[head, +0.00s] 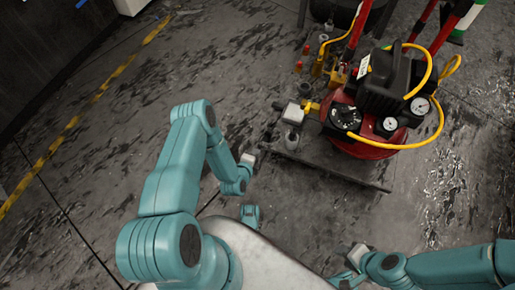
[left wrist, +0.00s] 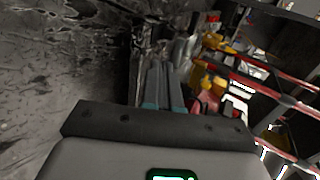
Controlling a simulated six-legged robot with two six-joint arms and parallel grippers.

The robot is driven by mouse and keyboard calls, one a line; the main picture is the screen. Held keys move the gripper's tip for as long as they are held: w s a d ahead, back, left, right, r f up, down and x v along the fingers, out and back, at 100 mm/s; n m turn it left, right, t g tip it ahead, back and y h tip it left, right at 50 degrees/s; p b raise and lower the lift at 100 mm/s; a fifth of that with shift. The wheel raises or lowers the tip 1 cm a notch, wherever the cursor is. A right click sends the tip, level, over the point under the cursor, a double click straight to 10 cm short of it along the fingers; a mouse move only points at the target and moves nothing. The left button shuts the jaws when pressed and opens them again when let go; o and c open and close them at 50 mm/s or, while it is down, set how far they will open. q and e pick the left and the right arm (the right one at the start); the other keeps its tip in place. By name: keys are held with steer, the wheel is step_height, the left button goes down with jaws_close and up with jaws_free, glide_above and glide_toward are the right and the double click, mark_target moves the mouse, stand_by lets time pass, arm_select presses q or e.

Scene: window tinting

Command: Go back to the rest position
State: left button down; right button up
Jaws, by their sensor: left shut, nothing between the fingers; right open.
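My left arm is teal and reaches in from the left in the head view. My left gripper (head: 247,160) is at its end, small and grey, held above the concrete floor, apart from the machine to its right. In the left wrist view the fingers of this gripper (left wrist: 162,88) lie side by side, shut with nothing between them. My right arm comes in from the lower right. My right gripper (head: 357,254) is low in the picture near the bottom edge, open; its fingertips are hard to make out.
A red and black compressor (head: 375,105) with gauges and a yellow hose stands on a dark base plate (head: 335,166) at the upper right. Red poles (head: 452,30) rise behind it. The scuffed floor (head: 110,135) at left is clear, with a yellow line (head: 72,124).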

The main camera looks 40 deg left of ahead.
arm_select(q)
steer(key=shift+s, duration=0.1)
stand_by(0.5)
